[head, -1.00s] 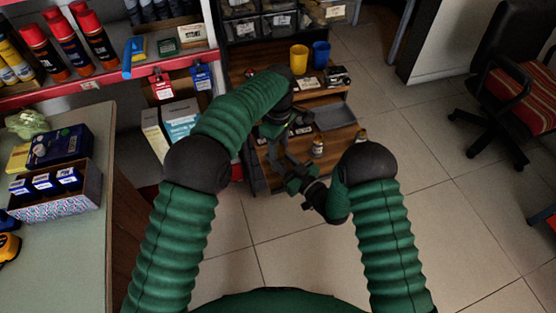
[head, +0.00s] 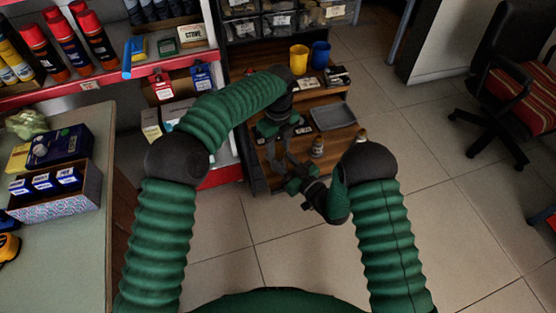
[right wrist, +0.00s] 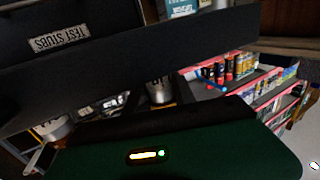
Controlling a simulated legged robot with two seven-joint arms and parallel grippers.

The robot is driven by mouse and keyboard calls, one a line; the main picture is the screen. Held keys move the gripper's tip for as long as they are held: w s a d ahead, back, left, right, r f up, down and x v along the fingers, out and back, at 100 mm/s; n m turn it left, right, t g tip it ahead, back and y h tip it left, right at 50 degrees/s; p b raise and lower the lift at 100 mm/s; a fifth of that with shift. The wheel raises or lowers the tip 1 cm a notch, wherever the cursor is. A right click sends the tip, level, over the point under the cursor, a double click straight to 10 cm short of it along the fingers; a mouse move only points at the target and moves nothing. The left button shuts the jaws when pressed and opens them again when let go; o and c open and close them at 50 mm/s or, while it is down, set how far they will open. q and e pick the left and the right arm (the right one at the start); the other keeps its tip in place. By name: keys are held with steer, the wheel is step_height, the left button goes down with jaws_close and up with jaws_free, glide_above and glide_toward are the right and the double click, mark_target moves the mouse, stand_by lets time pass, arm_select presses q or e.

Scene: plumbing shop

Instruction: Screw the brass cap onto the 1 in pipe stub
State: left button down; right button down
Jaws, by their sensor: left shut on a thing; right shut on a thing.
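In the head view my left gripper (head: 271,148) points down over the low wooden bench. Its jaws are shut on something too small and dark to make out. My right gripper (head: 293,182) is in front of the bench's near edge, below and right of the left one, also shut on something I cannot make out. I cannot pick out the brass cap or the 1 in pipe stub with certainty. In the right wrist view a dark panel (right wrist: 180,62) with a "TEST STUBS" label (right wrist: 58,39) crosses the picture, and a metal cylinder (right wrist: 160,92) shows below it.
On the bench stand a yellow cup (head: 299,59), a blue cup (head: 320,54), a grey tray (head: 333,117) and a small jar (head: 317,147). Red-edged shelves (head: 100,85) and a counter (head: 65,240) are at left. A chair (head: 515,85) is at right; the floor between is clear.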

arm_select(q)
steer(key=m, duration=0.6)
steer(key=shift+w+a+m, duration=0.1)
steer(key=shift+m, duration=0.2)
arm_select(e)
steer(key=shift+s+a, duration=0.1)
arm_select(q)
steer(key=m, duration=0.3)
steer(key=c, duration=0.9)
jaws_free()
steer(key=shift+r, duration=0.1)
step_height(320, 180, up, 4)
steer(key=shift+r, duration=0.2)
steer(key=shift+c, duration=0.5)
